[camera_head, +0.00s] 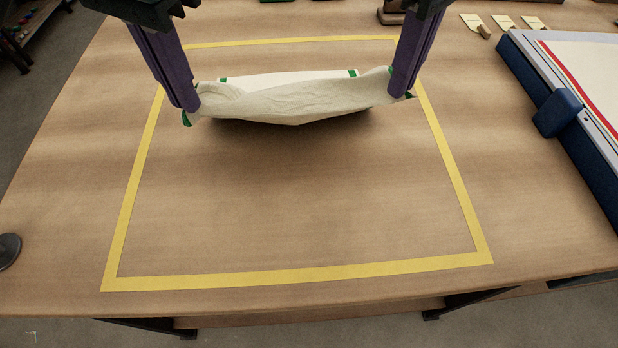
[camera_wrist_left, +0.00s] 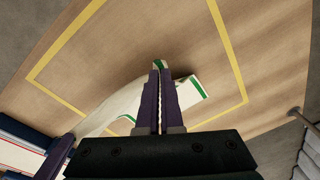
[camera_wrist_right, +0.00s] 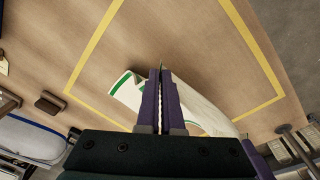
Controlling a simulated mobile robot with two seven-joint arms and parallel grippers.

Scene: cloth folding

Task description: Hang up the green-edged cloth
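The cream cloth (camera_head: 290,100) with green edge marks hangs between my two grippers near the far side of the yellow taped area, with a shadow on the table below it. My left gripper (camera_head: 190,108) is shut on its left end; a green corner pokes out at the fingertips. The cloth also shows in the left wrist view (camera_wrist_left: 122,105). My right gripper (camera_head: 402,93) is shut on its right end, with a green bit at the tips. In the right wrist view the cloth (camera_wrist_right: 190,98) lies behind the fingers. Part of the far edge of the cloth is visible behind the front fold.
A yellow tape outline (camera_head: 300,273) marks the wooden table (camera_head: 300,200); its inside is clear in front of the cloth. Small cards (camera_head: 503,22) lie at the back right. A dark round object (camera_head: 8,248) sits at the left edge.

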